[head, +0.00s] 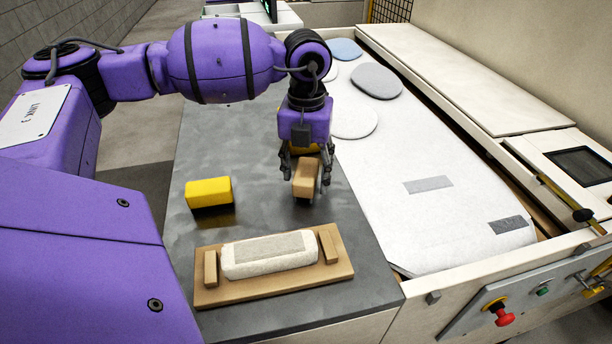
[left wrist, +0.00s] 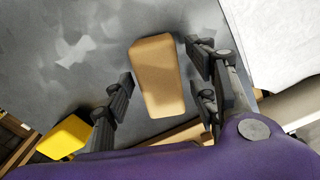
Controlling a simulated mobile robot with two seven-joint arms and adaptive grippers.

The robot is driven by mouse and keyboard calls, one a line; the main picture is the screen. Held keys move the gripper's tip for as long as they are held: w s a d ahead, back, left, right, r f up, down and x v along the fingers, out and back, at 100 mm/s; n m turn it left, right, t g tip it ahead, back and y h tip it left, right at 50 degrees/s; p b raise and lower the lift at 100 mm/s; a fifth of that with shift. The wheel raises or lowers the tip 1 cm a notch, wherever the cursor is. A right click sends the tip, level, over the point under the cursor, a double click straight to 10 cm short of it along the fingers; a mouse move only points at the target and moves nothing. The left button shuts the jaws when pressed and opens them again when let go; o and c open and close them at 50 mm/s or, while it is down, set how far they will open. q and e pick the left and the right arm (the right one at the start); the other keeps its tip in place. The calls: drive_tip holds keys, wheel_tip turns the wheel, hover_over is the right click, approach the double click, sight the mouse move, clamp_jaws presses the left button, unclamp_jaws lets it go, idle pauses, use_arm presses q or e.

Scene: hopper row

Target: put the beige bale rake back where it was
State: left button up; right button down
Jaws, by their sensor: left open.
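A tan-beige block, which I take for the beige bale rake (head: 305,180), is on the grey table top under my left gripper (head: 307,185). It also shows in the left wrist view (left wrist: 158,75), between the two fingers. The left fingers stand open on either side of it, with a gap visible on both sides in the wrist view. Whether its underside rests fully on the table is hard to tell. My right gripper is not in view.
A yellow block (head: 208,192) stands on the grey table (head: 240,140) to the left. In front is a wooden board (head: 340,266) with two end blocks and a pale padded bar (head: 270,254) between them. A white padded surface (head: 440,215) lies to the right, with round pads at its far end.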

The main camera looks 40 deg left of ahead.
sight(306, 170)
use_arm(q)
wheel_tip(306, 170, up, 10)
drive_tip(key=shift+r, duration=0.25)
idle(0.6)
